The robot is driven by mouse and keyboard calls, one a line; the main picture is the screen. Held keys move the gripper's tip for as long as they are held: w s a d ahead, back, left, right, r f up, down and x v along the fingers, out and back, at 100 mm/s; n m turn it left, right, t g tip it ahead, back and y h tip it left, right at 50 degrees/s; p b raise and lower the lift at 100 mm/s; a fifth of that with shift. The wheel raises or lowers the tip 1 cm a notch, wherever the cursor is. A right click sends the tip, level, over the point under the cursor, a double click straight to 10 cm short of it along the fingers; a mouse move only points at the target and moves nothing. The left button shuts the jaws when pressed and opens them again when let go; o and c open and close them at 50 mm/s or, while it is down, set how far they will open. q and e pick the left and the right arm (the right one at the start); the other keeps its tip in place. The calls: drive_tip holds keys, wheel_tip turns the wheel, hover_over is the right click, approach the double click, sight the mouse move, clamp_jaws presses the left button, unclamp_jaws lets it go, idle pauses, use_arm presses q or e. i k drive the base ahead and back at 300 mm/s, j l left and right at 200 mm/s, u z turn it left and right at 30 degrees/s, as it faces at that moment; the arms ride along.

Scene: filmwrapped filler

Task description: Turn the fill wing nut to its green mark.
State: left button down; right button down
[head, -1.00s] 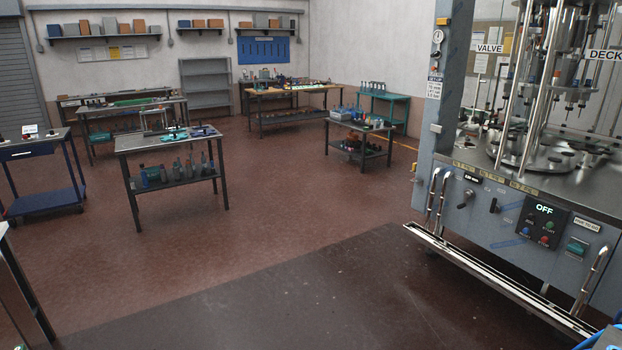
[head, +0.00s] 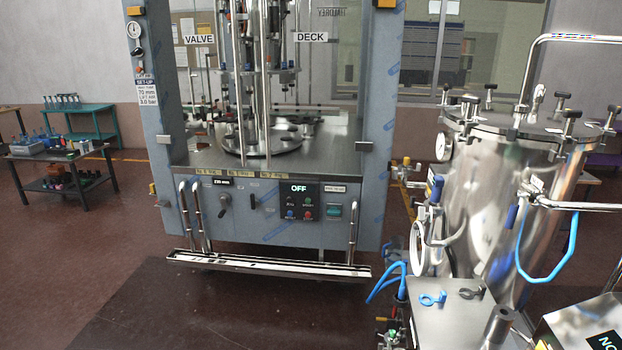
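The filling machine (head: 275,205) stands ahead in the head view, a grey cabinet with a steel deck (head: 262,158) and signs reading VALVE and DECK. Its front panel carries a black control box (head: 299,201) with a lit OFF display and several buttons. A lever knob (head: 224,206) sits left of that box. I cannot make out a fill wing nut or a green mark for it at this distance. Neither of my grippers is in view.
A steel tank (head: 490,200) with knobbed lid clamps stands at the right, near a metal bench (head: 455,318) and blue hoses (head: 385,282). A steel trough (head: 265,263) juts from the machine's front. Open floor (head: 110,270) lies at front left. Tables stand at the far left.

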sight(395, 173)
drive_tip(key=i+j+z, duration=0.55)
drive_tip(key=j+z, duration=0.25)
drive_tip(key=i+j+z, duration=0.1)
drive_tip(key=i+j, duration=0.25)
drive_tip(key=i+j+z, duration=0.1)
drive_tip(key=i+j, duration=0.2)
drive_tip(key=j, duration=0.25)
drive_tip(key=i+j+z, duration=0.15)
drive_tip(key=i+j, duration=0.2)
drive_tip(key=j, duration=0.1)
